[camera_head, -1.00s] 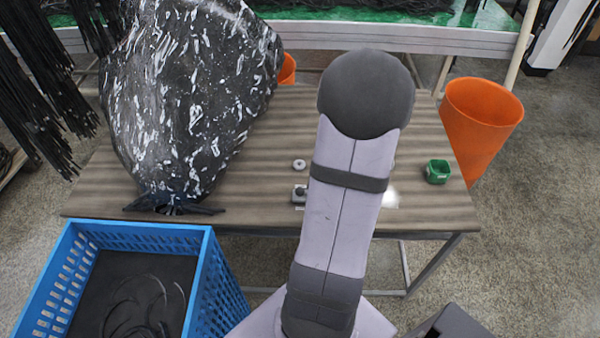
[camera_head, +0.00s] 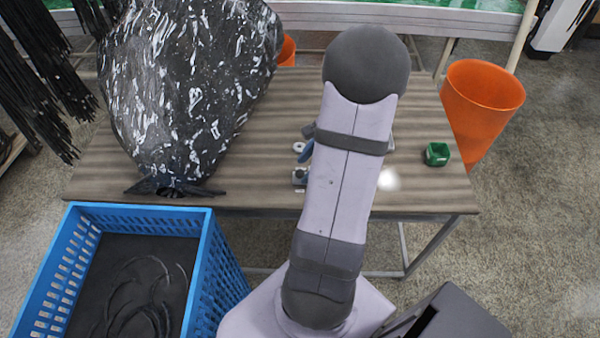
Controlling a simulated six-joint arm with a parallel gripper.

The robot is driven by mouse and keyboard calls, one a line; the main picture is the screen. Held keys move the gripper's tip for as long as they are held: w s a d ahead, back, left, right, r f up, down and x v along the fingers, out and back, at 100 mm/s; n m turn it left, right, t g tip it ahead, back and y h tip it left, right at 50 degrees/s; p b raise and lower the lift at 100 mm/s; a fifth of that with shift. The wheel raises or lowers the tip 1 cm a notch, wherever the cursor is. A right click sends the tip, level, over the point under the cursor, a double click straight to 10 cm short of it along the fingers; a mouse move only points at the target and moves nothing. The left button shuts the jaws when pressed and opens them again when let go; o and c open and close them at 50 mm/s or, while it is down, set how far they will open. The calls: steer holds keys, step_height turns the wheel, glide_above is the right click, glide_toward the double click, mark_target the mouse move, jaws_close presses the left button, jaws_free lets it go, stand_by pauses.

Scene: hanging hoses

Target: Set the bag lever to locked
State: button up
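A large black bag with white flecks (camera_head: 185,85) stands on the left part of the wooden table. Its gathered end points toward the front edge, with dark thin pieces (camera_head: 172,188) spreading sideways there. I cannot tell a lever or its setting at this size. A small grey block with a dark knob (camera_head: 299,177) sits on the table just left of my arm. My arm rises through the middle of the view and hides the table behind it. My gripper is hidden behind the arm. A small dark and blue piece (camera_head: 305,150) shows at the arm's left edge.
The table (camera_head: 255,195) also holds a white ring (camera_head: 299,147) and a small green box (camera_head: 437,154). A blue crate (camera_head: 215,262) with black strands stands at front left. An orange bin (camera_head: 482,105) stands at right. Black hoses (camera_head: 45,80) hang at upper left.

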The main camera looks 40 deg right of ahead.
mark_target(302, 171)
steer(key=shift+x, duration=2.4)
steer(key=shift+r, duration=0.1)
steer(key=shift+c, duration=0.4)
